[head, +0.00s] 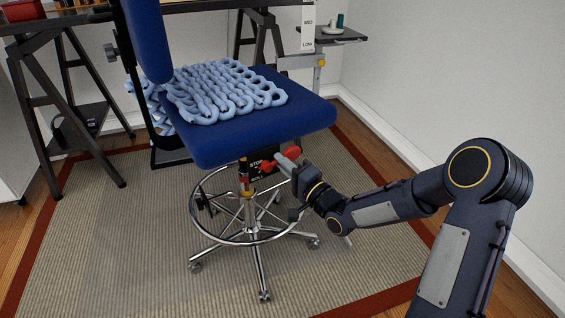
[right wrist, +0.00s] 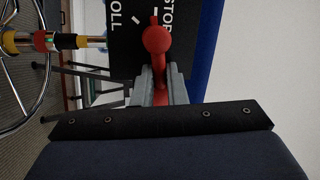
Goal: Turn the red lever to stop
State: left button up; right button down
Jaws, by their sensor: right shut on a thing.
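The red lever (head: 267,166) sits on a black panel (right wrist: 125,60) under the blue chair seat, beside the chrome post. The panel has white STOP and ROLL lettering, with STOP above ROLL in the head view. In the right wrist view, the lever's rounded red part (right wrist: 157,40) lies near the STOP lettering. A red stem runs from it down between the grey fingers. My right gripper (head: 286,164) reaches in from the right and is shut on the lever. The fingers hide part of the stem. My left gripper is not in view.
The blue chair (head: 270,128) carries a chunky light-blue knitted blanket (head: 225,90). Below are a chrome foot ring (head: 235,240) and a wheeled star base on a beige rug (head: 130,250). A desk on black trestles stands behind. A white wall (head: 430,70) is at right.

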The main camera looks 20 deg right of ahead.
jog(key=shift+w+d+f+m+t, duration=0.1)
jog(key=shift+m+t, duration=0.1)
jog(key=shift+m, duration=0.4)
jog(key=shift+f+m+t, duration=0.1)
jog(key=shift+m+t, duration=0.1)
jog(key=shift+m, duration=0.4)
jog(key=c, duration=1.5)
grip_release()
jog(key=shift+f, duration=0.1)
jog(key=shift+o, duration=0.2)
jog(key=p+v, duration=0.1)
jog(key=v, duration=0.7)
